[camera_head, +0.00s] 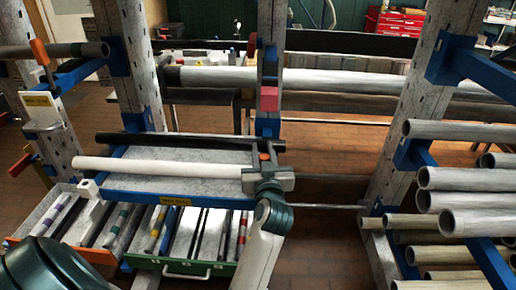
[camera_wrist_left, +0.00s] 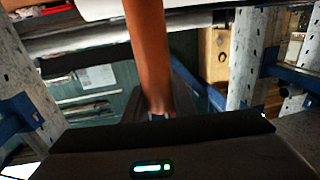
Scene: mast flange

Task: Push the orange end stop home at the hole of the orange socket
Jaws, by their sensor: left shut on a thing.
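My left gripper (camera_head: 268,180) is in the middle of the head view, in front of the central post. It is shut on the orange end stop (camera_head: 264,157), of which only a small orange tip shows above the jaws. In the left wrist view the end stop (camera_wrist_left: 148,45) is a long orange rod rising from between the dark fingers. A pinkish-red block (camera_head: 268,98) is on the blue arm of the central post, above and apart from the gripper. I cannot make out the orange socket or its hole for certain. My right gripper is not in view.
A white tube (camera_head: 160,168) and a black tube lie on a blue-edged shelf left of the gripper. Trays of short tubes (camera_head: 190,230) stand below. Steel pipes (camera_head: 470,180) fill the rack at right. Another orange piece (camera_head: 40,52) is on the left blue arm.

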